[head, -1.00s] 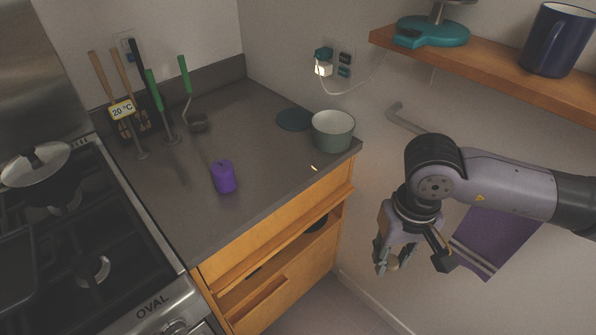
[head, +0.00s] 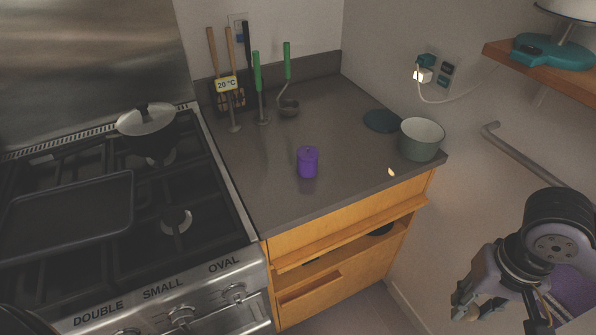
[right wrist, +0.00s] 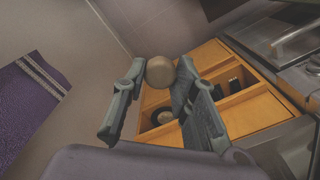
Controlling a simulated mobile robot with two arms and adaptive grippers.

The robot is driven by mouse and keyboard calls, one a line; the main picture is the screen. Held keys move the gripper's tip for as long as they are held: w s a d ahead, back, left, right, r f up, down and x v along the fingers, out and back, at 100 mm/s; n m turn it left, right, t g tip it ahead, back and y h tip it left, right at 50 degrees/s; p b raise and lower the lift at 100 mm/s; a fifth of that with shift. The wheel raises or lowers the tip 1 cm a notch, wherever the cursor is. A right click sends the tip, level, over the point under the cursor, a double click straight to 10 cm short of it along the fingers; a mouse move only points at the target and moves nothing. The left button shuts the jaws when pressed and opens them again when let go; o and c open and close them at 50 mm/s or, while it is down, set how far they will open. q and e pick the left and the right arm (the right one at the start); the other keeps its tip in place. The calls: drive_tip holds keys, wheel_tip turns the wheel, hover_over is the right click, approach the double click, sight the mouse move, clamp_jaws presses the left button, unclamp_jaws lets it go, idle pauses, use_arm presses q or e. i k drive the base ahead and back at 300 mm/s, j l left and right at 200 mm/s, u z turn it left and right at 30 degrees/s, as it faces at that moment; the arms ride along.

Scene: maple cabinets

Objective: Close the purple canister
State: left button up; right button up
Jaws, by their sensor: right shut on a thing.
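The purple canister (head: 308,163) stands upright on the dark counter, right of the stove. Its top is too small to tell whether it is open. My right gripper (head: 488,312) is at the lower right of the head view, off the counter's front edge and well away from the canister. In the right wrist view its fingers are shut on a round beige ball (right wrist: 160,71), held near the fingertips. My left gripper is not in view.
A grey-green pot (head: 422,140) stands at the counter's right corner beside a dark disc (head: 381,121). Utensils (head: 240,85) stand at the back wall. The stove (head: 120,220) is at left. A shelf (head: 540,70) juts out at upper right.

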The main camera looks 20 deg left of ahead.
sight(307, 155)
drive_tip(key=k+j, duration=0.75)
drive_tip(key=k, duration=0.05)
